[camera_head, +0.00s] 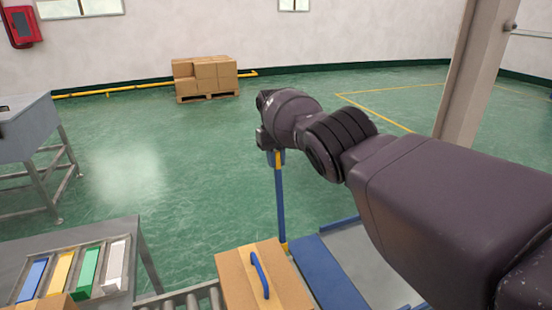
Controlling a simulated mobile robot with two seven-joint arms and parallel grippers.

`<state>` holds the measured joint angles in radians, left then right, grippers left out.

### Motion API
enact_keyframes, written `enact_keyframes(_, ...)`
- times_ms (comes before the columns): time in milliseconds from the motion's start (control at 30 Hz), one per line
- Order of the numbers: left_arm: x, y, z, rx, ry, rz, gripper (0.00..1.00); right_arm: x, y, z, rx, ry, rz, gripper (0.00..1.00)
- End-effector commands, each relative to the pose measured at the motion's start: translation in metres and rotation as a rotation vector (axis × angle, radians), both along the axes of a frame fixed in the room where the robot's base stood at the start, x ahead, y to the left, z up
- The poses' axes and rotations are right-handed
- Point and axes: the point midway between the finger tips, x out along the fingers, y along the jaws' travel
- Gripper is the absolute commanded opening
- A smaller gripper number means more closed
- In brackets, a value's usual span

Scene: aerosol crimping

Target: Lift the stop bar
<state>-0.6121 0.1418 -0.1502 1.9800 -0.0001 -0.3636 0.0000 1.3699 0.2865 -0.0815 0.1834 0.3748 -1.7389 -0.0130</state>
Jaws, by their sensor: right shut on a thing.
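The stop bar (281,205) is a slim blue bar with yellow at its top and foot. It stands nearly upright just beyond the cardboard box, at the edge of the conveyor. My right gripper (274,154) is shut on its upper end, with the arm coming in from the right. The fingers are small and dark here, so their exact contact is hard to see. My left gripper is out of view.
A cardboard box (236,283) with a blue handle (260,274) sits on the roller conveyor (178,301). A tray of coloured strips (58,272) is at lower left. A pillar (476,75) stands at right. Green floor beyond is clear up to stacked boxes (205,74).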

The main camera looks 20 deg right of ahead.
Motion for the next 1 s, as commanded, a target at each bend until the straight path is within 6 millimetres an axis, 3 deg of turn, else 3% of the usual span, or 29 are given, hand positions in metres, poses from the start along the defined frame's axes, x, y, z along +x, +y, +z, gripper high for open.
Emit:
enact_keyframes(100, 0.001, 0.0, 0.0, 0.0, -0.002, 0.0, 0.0, 0.0, 0.0, -0.001, 0.0, -0.004, 0.0, 0.0)
enact_keyframes(133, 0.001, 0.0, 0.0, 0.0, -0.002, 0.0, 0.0, 0.0, 0.0, -0.001, 0.0, -0.003, 0.0, 0.23)
enact_keyframes(267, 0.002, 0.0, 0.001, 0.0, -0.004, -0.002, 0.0, 0.0, 0.0, -0.001, 0.0, -0.003, 0.0, 0.42)
enact_keyframes(633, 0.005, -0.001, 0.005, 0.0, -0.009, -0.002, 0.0, 0.0, 0.0, 0.003, 0.0, -0.003, 0.0, 0.44)
enact_keyframes(1000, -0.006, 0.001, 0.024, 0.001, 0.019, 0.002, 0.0, 0.002, -0.004, 0.029, 0.001, -0.001, -0.002, 0.44)
